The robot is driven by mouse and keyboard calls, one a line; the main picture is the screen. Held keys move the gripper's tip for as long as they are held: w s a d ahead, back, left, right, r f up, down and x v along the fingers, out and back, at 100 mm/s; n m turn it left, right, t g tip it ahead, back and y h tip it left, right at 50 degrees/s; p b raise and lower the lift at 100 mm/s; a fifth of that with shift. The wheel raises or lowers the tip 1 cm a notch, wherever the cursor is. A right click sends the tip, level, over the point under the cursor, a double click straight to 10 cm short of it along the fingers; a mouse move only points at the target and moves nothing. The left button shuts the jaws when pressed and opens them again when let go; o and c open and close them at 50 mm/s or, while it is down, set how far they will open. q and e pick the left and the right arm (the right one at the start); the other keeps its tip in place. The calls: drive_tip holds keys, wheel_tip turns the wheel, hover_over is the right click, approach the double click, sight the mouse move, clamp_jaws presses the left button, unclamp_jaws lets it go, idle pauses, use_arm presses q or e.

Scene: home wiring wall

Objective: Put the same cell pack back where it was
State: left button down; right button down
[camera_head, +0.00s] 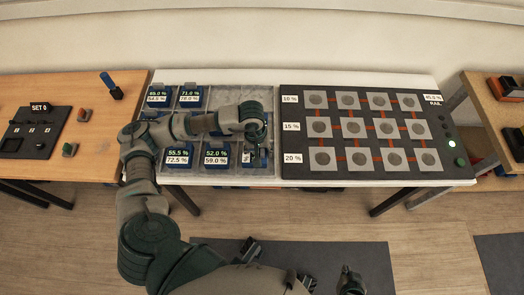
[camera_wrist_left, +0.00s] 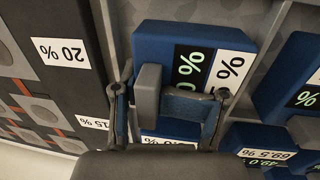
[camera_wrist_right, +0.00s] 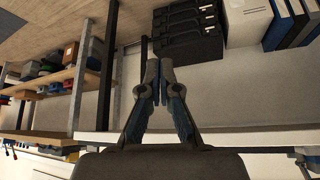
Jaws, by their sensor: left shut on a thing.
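My left gripper (camera_head: 256,150) reaches over the right column of the grey compartment tray (camera_head: 225,99). In the left wrist view its fingers (camera_wrist_left: 170,100) are shut on a blue cell pack (camera_wrist_left: 155,45) with a grey grip block. The pack's green-on-black and white percent labels are partly covered. In the head view this pack (camera_head: 249,163) is mostly hidden by the gripper, at the tray's front right compartment. I cannot tell whether it rests on the tray floor. My right gripper (camera_wrist_right: 158,85) is shut and empty in the right wrist view, away from the tray.
Other blue packs stand in the tray, including 52.0 % (camera_head: 215,154), 55.5 % (camera_head: 178,155) and 71.0 % (camera_head: 189,96). The black rail board (camera_head: 360,167) with round discs adjoins the tray on the right. A wooden table (camera_head: 40,90) stands left.

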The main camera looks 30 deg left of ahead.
use_arm(q)
drive_tip(key=shift+d, duration=0.3)
drive_tip(key=shift+c, duration=1.6)
unclamp_jaws()
drive_tip(key=shift+a, duration=0.15)
use_arm(e)
drive_tip(key=shift+w+r, duration=0.15)
drive_tip(key=shift+w, duration=0.4)
use_arm(q)
drive_tip(key=shift+f, duration=0.1)
drive_tip(key=shift+r+p, duration=0.65)
drive_tip(key=shift+r, duration=0.2)
drive_tip(key=r, duration=0.6)
drive_tip(key=shift+s+a+r+p, duration=0.2)
drive_tip(key=shift+a+r+p, duration=0.1)
drive_tip(key=shift+r+p, duration=0.05)
drive_tip(key=shift+s+a+r, duration=0.1)
drive_tip(key=shift+a+r, duration=0.05)
drive_tip(key=shift+r, duration=1.05)
drive_tip(key=shift+s+a+r, duration=0.1)
drive_tip(key=shift+a+r, duration=0.05)
drive_tip(key=shift+r, duration=1.05)
use_arm(e)
drive_tip(key=s+d+f+g+h, duration=0.1)
drive_tip(key=s+d+f+g, duration=0.1)
drive_tip(key=s+g, duration=0.2)
drive_tip(key=shift+s+d+f, duration=0.2)
drive_tip(key=shift+s+d, duration=0.15)
drive_tip(key=shift+s, duration=1.55)
